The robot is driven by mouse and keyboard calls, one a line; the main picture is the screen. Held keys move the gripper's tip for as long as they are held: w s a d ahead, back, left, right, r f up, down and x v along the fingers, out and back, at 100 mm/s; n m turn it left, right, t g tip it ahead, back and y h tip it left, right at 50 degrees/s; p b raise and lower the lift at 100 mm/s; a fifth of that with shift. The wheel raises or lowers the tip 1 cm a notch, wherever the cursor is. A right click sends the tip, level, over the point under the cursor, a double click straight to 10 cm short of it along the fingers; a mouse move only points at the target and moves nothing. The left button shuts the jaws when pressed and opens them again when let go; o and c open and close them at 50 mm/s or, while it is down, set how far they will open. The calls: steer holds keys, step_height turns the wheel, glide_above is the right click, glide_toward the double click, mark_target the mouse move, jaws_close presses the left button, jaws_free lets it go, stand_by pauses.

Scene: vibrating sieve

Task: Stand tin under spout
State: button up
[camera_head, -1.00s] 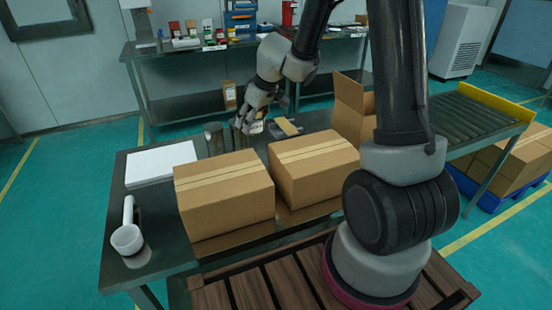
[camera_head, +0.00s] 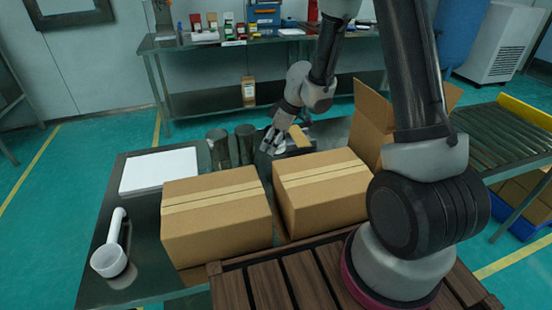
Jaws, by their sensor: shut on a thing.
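My gripper (camera_head: 270,143) is over the far part of the dark metal table (camera_head: 140,223), pointing down behind the cardboard boxes. It is shut on a small, pale, silvery thing (camera_head: 277,149), mostly hidden by the fingers; I cannot tell if this is the tin. Two dark cylinders stand to the left of my gripper: one farther left (camera_head: 218,149) and one closer (camera_head: 245,145). A tan block (camera_head: 299,136) shows just right of the fingers, on or over a low dark thing. I cannot make out a spout or the sieve.
Two closed cardboard boxes, left (camera_head: 215,215) and right (camera_head: 320,190), stand in front of my gripper. An open box (camera_head: 373,125) is at the right. A roller conveyor (camera_head: 505,145) is right.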

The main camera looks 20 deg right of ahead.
steer(key=shift+f, duration=2.95)
steer(key=shift+f, duration=0.1)
steer(key=o, duration=1)
steer(key=shift+o, duration=0.2)
